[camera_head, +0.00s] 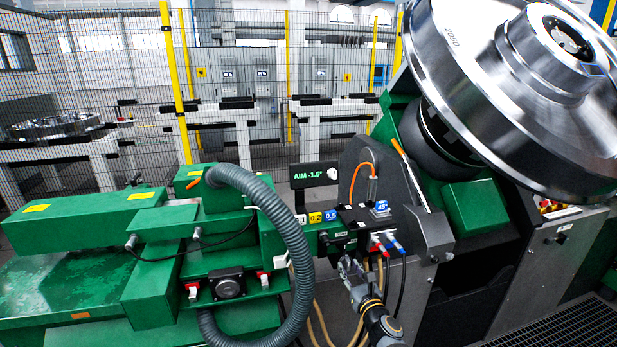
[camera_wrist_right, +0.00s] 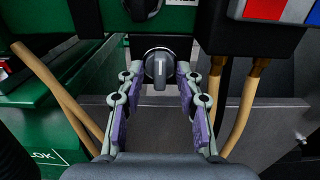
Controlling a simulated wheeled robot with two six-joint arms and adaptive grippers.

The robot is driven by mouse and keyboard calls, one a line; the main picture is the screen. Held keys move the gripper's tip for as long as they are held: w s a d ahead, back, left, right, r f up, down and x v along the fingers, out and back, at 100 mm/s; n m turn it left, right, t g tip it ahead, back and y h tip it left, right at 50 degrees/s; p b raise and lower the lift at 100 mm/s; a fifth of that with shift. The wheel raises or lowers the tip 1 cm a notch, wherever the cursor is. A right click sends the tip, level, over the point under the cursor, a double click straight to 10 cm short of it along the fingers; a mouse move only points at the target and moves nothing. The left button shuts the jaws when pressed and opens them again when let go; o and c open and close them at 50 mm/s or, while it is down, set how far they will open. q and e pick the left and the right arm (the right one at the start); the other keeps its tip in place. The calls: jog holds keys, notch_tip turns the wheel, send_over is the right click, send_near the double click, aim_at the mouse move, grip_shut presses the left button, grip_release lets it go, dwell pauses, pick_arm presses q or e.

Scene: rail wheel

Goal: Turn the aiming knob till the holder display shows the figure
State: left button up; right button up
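The holder display (camera_head: 315,174) is a dark screen reading "AIM -1.5°" in green. The aiming knob (camera_wrist_right: 159,68) appears to be the small round grey knob with a pale pointer mark, upright in the right wrist view. In the head view my right gripper (camera_head: 350,268) is low on the front of the holder, below the blue and red connectors; the knob is hidden there. My left gripper is not in view.
A large shiny rail wheel (camera_head: 458,75) fills the upper right. A grey corrugated hose (camera_head: 285,225) arches left of the display. Tan hoses (camera_wrist_right: 238,110) run close beside my right fingers. A dark knob (camera_wrist_right: 141,8) sits just above.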

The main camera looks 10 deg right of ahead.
grip_shut()
jog(key=m, duration=0.4)
jog(key=shift+m, duration=0.3)
jog(key=m+p, duration=0.1)
jog(key=m, duration=0.3)
jog(key=shift+c, duration=1.6)
grip_release()
jog(key=o, duration=0.5)
jog(key=shift+o, duration=0.2)
jog(key=shift+s, duration=0.1)
